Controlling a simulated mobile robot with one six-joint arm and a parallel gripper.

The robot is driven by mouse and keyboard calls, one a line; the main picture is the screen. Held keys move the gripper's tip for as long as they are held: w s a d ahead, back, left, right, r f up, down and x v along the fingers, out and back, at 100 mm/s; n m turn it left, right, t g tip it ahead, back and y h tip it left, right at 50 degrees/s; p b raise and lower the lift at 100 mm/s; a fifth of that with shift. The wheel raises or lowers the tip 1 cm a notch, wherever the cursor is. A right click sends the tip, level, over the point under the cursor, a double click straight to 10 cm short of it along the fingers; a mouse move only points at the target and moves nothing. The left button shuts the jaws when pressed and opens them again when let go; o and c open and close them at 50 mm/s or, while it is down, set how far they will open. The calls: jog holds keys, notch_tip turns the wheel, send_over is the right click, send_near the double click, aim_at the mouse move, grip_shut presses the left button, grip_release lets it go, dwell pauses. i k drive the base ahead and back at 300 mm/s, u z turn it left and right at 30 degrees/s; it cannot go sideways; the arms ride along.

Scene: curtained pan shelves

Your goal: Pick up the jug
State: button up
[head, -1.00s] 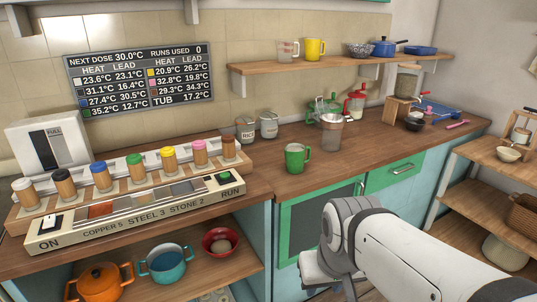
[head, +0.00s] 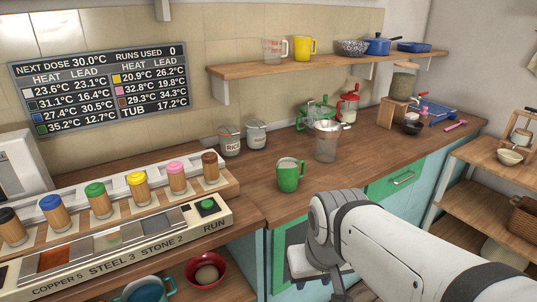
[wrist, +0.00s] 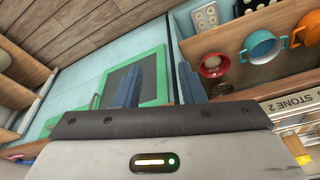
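Several jug-like vessels are in the head view, and I cannot tell which one the task means. A green jug (head: 290,177) stands upright near the counter's front edge. A clear measuring jug (head: 274,50) and a yellow jug (head: 305,48) stand on the wall shelf. My gripper (wrist: 158,86) shows in the wrist view with its two blue fingers apart and nothing between them. It points low, toward the cabinet front, away from all the jugs.
A wall shelf (head: 330,66) runs above. A red bowl (head: 206,270) and a teal pot (head: 145,290) sit below the counter.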

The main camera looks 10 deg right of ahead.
aim_at(288, 169)
jog(key=i, duration=0.95)
jog(key=u, duration=0.05)
